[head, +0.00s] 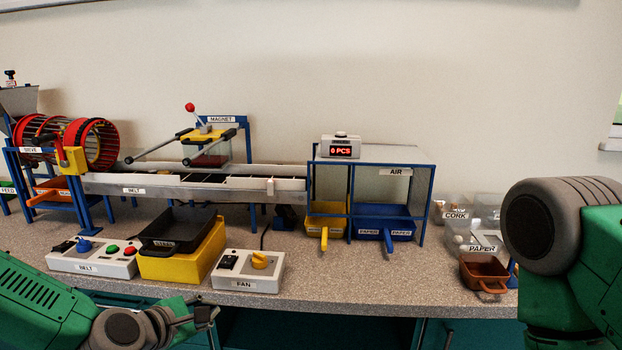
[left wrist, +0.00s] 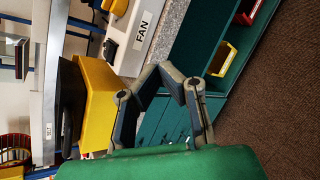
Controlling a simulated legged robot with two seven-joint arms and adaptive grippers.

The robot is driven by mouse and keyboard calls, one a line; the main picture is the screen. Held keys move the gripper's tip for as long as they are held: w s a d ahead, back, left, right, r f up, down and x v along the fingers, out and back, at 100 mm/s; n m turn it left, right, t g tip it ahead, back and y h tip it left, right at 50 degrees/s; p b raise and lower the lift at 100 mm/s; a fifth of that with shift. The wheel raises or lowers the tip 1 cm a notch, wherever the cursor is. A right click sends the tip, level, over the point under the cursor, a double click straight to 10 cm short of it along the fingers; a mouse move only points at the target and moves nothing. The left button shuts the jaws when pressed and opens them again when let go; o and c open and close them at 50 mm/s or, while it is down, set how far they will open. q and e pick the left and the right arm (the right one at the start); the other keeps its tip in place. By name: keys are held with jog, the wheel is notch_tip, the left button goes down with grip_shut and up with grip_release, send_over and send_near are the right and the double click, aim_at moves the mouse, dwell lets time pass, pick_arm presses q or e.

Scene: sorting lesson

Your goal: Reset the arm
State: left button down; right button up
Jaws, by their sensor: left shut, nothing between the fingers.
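My left arm (head: 40,300) comes in low from the left in the head view. Its gripper (head: 207,314) is in front of the bench's front edge, below the fan control box (head: 248,271). In the left wrist view the left gripper's fingers (left wrist: 168,74) come together at the tips, shut with nothing between them, in front of the green cabinet fronts. My right arm (head: 563,235) fills the right side of the head view as a large grey joint and green link. The right gripper is out of view.
The belt control box (head: 92,258), a black tray (head: 177,232) on a yellow block (head: 181,262) and the fan box stand along the front edge. Behind are the red drum sieve (head: 65,140), the belt (head: 190,184) and the blue-framed air box (head: 375,160). A brown bin (head: 484,272) stands near my right arm.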

pick_arm(q)
jog(key=s+d+f+m+g, duration=0.35)
jog(key=s+f+m, duration=0.35)
jog(key=s+f, duration=0.3)
jog(key=s+a+f+m+g+y+p, duration=0.1)
jog(key=s+a+f+m+g, duration=0.1)
jog(key=s+m, duration=0.3)
jog(key=s+a+f+m+g+y+p, duration=0.1)
jog(key=s+a+m, duration=0.4)
jog(key=s, duration=0.6)
jog(key=s+a+f+m+g+y+p, duration=0.1)
jog(key=s+a+f+m+g+y, duration=0.2)
jog(key=s, duration=0.6)
jog(key=a+m+g, duration=0.1)
jog(key=m, duration=0.1)
jog(key=shift+a+f+m, duration=0.2)
jog(key=shift+a+m, duration=0.05)
jog(key=shift+m, duration=0.05)
